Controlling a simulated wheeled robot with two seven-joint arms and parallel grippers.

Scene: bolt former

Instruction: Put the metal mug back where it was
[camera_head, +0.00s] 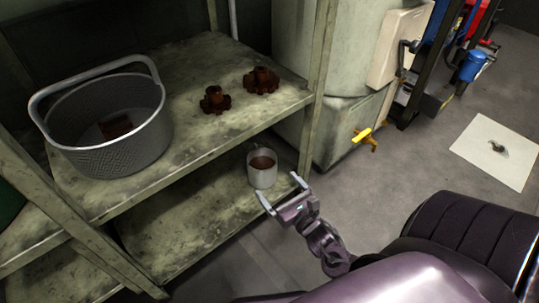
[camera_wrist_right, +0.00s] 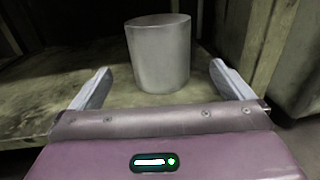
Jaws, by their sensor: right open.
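The metal mug (camera_head: 262,174) stands upright on the lower shelf (camera_head: 190,222), near its right front corner by the shelf post. Its inside looks brown in the head view. In the right wrist view the mug (camera_wrist_right: 158,58) is a plain grey cylinder, centred ahead of the hand. My right gripper (camera_head: 282,192) is open, its fingers spread wider than the mug, just in front of it. In the wrist view the gripper (camera_wrist_right: 160,68) shows a gap on both sides of the mug. I cannot tell whether the fingertips reach past its near side. My left gripper is out of view.
The upper shelf (camera_head: 190,130) overhangs the lower one and holds a grey basket (camera_head: 112,148) and two rusty valve-like parts (camera_head: 214,100). A shelf post (camera_head: 316,100) rises right of the mug. A yellow tap (camera_head: 364,138) juts out beyond. The floor at right is mostly open.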

